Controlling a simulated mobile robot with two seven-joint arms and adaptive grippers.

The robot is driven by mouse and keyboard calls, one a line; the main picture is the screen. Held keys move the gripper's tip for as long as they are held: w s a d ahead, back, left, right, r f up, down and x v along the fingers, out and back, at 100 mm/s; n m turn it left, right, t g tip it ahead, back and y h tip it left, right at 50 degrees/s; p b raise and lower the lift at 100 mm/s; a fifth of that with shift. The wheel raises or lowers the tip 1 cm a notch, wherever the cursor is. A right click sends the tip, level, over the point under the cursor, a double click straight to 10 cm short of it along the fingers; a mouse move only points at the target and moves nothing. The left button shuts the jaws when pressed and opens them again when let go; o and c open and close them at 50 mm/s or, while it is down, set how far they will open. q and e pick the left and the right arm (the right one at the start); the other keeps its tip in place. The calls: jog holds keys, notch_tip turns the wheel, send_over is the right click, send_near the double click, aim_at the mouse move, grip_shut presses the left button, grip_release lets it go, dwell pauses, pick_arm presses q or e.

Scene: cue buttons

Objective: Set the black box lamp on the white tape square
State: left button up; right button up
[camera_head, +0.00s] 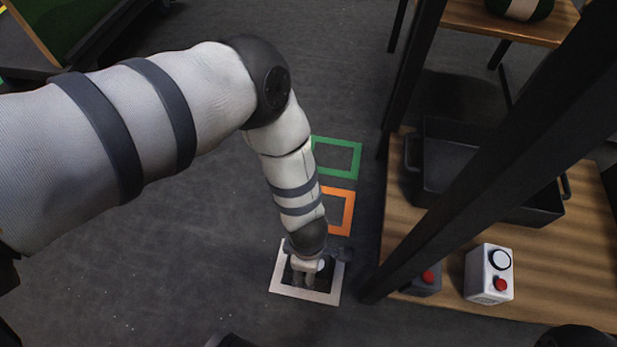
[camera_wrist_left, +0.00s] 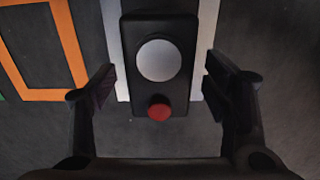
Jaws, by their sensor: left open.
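The black box lamp (camera_wrist_left: 130,95) has a round white lamp face and a red button, and it sits between my left fingers in the left wrist view. White tape strips (camera_wrist_left: 208,30) show on both sides of it. In the head view the white tape square (camera_head: 300,293) lies on the floor, with my left gripper (camera_head: 308,273) reaching down over it. The lamp's white face (camera_head: 321,265) shows beside the gripper there. My left gripper (camera_wrist_left: 162,95) is open, with a gap on each side of the box. The box's base is hidden.
An orange tape square (camera_head: 348,212) and a green one (camera_head: 357,160) lie beyond the white one. At right, a wooden table (camera_head: 545,275) bears a white box lamp (camera_head: 480,275), a dark grey button box (camera_head: 425,283) and a black tray (camera_head: 440,165). A dark post crosses before it.

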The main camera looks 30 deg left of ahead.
pick_arm(q)
notch_tip(320, 180, up, 12)
jog(key=p, duration=0.5)
jog(key=shift+r, duration=0.15)
pick_arm(e)
jog(key=r, duration=0.2)
jog(key=w+r, duration=0.1)
jog(key=shift+r+t, duration=0.4)
